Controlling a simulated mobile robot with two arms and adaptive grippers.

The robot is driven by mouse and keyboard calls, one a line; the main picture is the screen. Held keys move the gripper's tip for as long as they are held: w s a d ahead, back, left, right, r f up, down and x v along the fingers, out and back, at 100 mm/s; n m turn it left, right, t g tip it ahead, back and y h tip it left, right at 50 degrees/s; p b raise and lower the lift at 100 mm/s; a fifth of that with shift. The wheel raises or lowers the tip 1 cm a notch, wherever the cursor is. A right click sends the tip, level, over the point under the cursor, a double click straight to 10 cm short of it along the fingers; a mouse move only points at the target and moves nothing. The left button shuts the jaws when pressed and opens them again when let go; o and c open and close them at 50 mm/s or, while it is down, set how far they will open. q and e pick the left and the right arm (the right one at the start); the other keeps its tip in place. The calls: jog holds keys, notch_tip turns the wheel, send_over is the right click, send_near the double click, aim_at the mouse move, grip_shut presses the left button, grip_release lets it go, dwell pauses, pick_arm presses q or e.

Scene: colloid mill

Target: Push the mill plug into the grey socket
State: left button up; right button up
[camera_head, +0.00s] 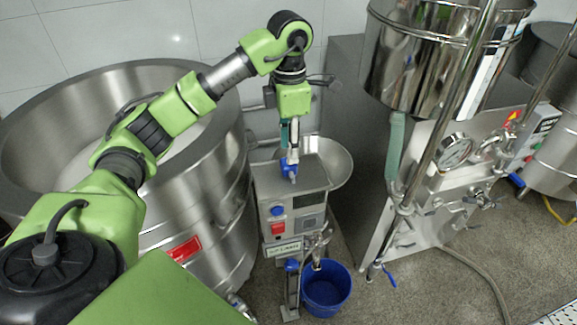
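The colloid mill (262,195) is a steel box with a control face, standing in the middle of the view. A small grey square socket (310,221) is on its front face, right of the red switch. My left gripper (290,157) points down over the mill's top. A small blue piece (289,170), which looks like the mill plug, is at its fingertips. The fingers are too small to tell whether they close on it or only touch it. The piece is above and behind the socket, apart from it. My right gripper is not in view.
A blue knob (277,211) and a red switch (278,229) are beside the socket. A round steel bowl (337,163) is behind the mill. A blue bucket (326,290) stands below the mill's outlet. A large steel vat (215,205) is left, a steel machine (420,205) right.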

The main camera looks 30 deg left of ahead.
aim_at(289, 166)
pick_arm(q)
jog(key=shift+f, duration=0.15)
jog(key=f+p, duration=0.2)
jog(key=f, duration=0.2)
jog(key=shift+s+f, duration=0.1)
jog(key=shift+s, duration=0.1)
jog(key=shift+f, duration=0.35)
jog(key=shift+w, duration=0.1)
jog(key=c, duration=0.7)
